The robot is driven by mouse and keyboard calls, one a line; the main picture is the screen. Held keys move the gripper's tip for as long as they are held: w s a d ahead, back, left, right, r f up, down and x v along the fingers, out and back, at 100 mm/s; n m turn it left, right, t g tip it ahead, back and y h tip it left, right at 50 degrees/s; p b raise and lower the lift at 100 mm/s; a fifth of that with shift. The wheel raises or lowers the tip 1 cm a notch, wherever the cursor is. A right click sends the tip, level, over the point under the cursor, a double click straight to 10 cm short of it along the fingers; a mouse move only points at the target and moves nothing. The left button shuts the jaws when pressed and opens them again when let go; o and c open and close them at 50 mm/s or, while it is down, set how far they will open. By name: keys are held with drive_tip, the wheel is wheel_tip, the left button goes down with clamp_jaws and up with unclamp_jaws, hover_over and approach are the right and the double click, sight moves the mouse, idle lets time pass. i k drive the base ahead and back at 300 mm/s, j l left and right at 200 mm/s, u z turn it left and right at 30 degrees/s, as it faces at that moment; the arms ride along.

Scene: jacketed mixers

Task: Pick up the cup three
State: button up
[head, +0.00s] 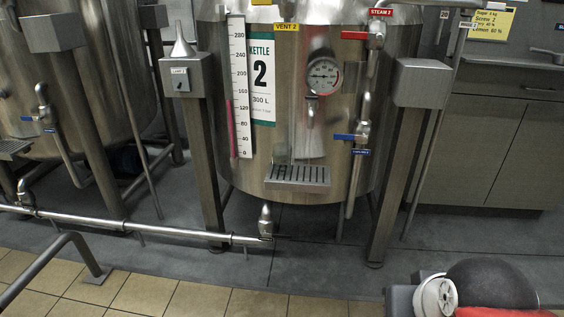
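I see no cup marked three in the head view. My gripper's fingers are not in view; only rounded dark, white and red parts, which look like my own arm, show at the bottom right.
A steel kettle marked 2 (285,150) stands on legs at the centre. Another vessel (70,90) is at the left. A low horizontal pipe (130,226) and a bent rail (50,262) are in front. Grey cabinets (500,150) stand at the right. Some floor (480,228) before them is clear.

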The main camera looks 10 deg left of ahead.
sight(282, 153)
drive_tip(key=i+j, duration=0.25)
drive_tip(key=j, duration=0.2)
drive_tip(key=i+j, duration=0.25)
drive_tip(key=j, duration=0.15)
drive_tip(key=i+j, duration=0.25)
drive_tip(key=j, duration=0.2)
